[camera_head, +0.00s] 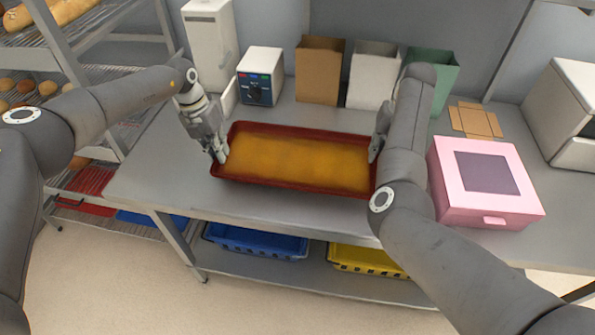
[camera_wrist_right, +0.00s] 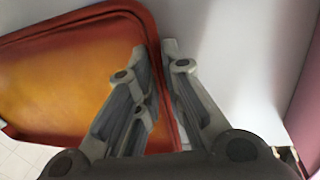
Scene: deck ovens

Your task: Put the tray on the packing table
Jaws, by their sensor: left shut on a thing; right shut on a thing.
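The red-brown tray (camera_head: 225,172) holds a flat golden baked sheet (camera_head: 300,162). It is level over the front part of the grey packing table (camera_head: 150,180); I cannot tell whether it touches the tabletop. My left gripper (camera_head: 218,152) is shut on the tray's left rim. My right gripper (camera_head: 376,148) is at the right end, partly hidden by my right arm. In the right wrist view the right gripper's fingers (camera_wrist_right: 157,90) straddle the tray's rim (camera_wrist_right: 150,35) and are shut on it.
A pink box (camera_head: 485,185) stands on the table to the right. Behind the tray are a small device with a dial (camera_head: 260,78), a brown bag (camera_head: 320,72), a white bag (camera_head: 372,76) and a green bag (camera_head: 446,68). A bread rack (camera_head: 75,60) stands left. Blue (camera_head: 255,243) and yellow (camera_head: 365,260) crates sit below.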

